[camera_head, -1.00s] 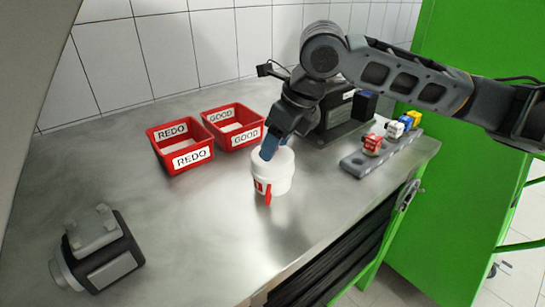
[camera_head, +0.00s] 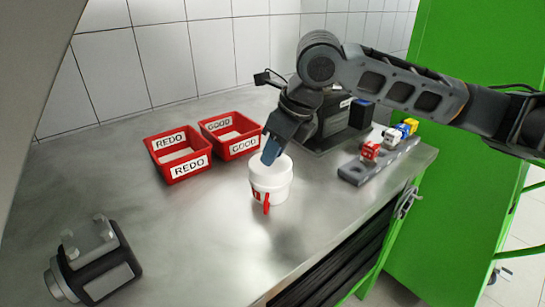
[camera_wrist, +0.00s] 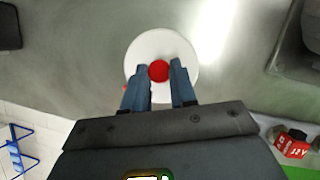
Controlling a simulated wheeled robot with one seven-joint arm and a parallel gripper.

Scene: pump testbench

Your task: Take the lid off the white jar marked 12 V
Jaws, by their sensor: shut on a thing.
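The white jar (camera_head: 270,188) stands upright on the metal bench, with a red marking and a red tab on its front; I cannot read the marking. Its round white lid (camera_head: 282,167) is on top, at the jar's mouth; I cannot tell if it is seated or slightly raised. In the wrist view the lid (camera_wrist: 148,44) is a white disc with a red knob (camera_wrist: 159,70) in it. My gripper (camera_head: 270,157) points down at the lid from above. In the wrist view its blue fingers are on both sides of the knob, shut on it. The fingers partly hide the lid.
Red bins marked REDO (camera_head: 190,169) and GOOD (camera_head: 243,147) stand behind left. A grey rack (camera_head: 358,174) with several coloured blocks is to the right, before a dark device (camera_head: 335,128). A grey-black pump (camera_head: 95,268) lies front left. The bench between is clear.

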